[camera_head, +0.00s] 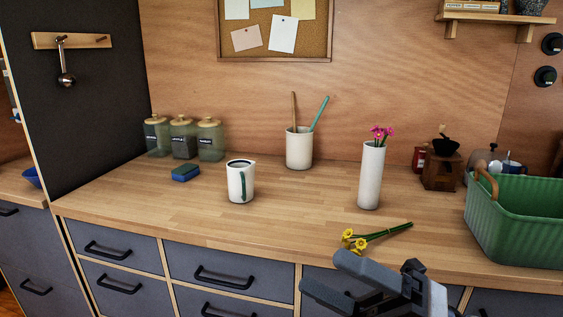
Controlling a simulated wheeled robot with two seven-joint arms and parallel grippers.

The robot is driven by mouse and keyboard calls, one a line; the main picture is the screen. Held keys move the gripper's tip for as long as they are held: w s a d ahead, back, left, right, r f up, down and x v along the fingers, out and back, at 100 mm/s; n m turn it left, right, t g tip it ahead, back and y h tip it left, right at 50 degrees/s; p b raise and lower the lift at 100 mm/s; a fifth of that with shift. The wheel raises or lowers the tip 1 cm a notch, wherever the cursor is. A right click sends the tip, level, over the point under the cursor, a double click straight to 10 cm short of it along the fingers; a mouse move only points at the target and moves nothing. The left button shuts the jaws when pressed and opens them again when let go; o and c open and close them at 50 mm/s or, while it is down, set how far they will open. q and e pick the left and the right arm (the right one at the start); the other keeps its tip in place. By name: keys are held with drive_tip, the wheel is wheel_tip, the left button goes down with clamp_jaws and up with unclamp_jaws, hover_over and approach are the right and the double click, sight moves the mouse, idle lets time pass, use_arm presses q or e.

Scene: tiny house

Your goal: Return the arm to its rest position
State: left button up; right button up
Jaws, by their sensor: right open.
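My right gripper (322,274) shows at the bottom right, in front of the counter's front edge and below the yellow flowers. Its two grey fingers point left and stand apart with nothing between them. Yellow flowers (354,241) with green stems lie on the wooden counter (270,219), just beyond the gripper and apart from it. A tall white vase (371,176) with pink flowers (381,133) stands upright behind them. My left gripper does not show.
A white pitcher (240,181), a blue sponge (185,173), a crock (299,148) with utensils and several jars (183,138) stand on the counter. A green basket (514,222) sits at the right edge, near a coffee grinder (441,170). Drawers (235,270) are below. The counter's front middle is clear.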

drive_tip(key=w+d+f+m+t+h, duration=0.25)
drive_tip(key=f+m+t+h, duration=0.5)
drive_tip(key=m, duration=0.55)
drive_tip(key=w+d+f+m+t+h, duration=0.2)
drive_tip(key=d+f+m+t+h, duration=0.25)
drive_tip(key=f+m+h, duration=0.7)
drive_tip(key=s+f+m+g, duration=0.6)
drive_tip(key=s+f+m, duration=0.4)
drive_tip(key=f, duration=0.5)
drive_tip(key=shift+s+d+f+h, duration=0.2)
drive_tip(key=shift+s+d+h, duration=0.1)
drive_tip(key=shift+s+d, duration=0.2)
drive_tip(key=shift+m, duration=0.25)
